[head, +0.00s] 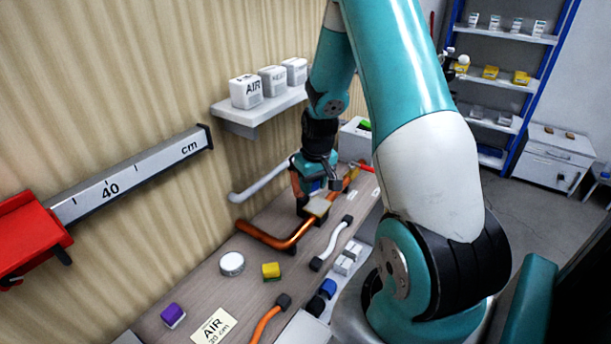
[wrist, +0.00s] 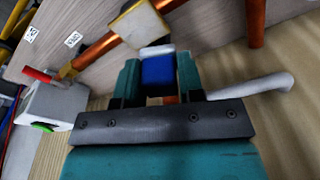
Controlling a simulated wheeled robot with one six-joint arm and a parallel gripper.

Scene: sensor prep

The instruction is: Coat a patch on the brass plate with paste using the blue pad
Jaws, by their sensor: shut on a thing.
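My gripper (head: 319,186) is over the far part of the bench, beside the copper pipe. In the wrist view its two teal fingers are closed on the blue pad (wrist: 158,71), whose pale face points away from the gripper. The brass plate (wrist: 137,26) is a pale tan square on the copper pipe, just beyond the pad. It also shows in the head view (head: 317,207), just below the gripper. I cannot tell whether the pad touches it, and no coated patch is clear. A round white-topped tin (head: 232,263), perhaps the paste, stands nearer on the bench.
The copper pipe (head: 275,243) and a white pipe (head: 262,183) run beside the gripper. A red-handled valve (wrist: 45,76) and a grey box (wrist: 52,106) are close by. Yellow (head: 271,271) and purple (head: 173,315) blocks, hoses and an AIR card (head: 214,326) lie nearer.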

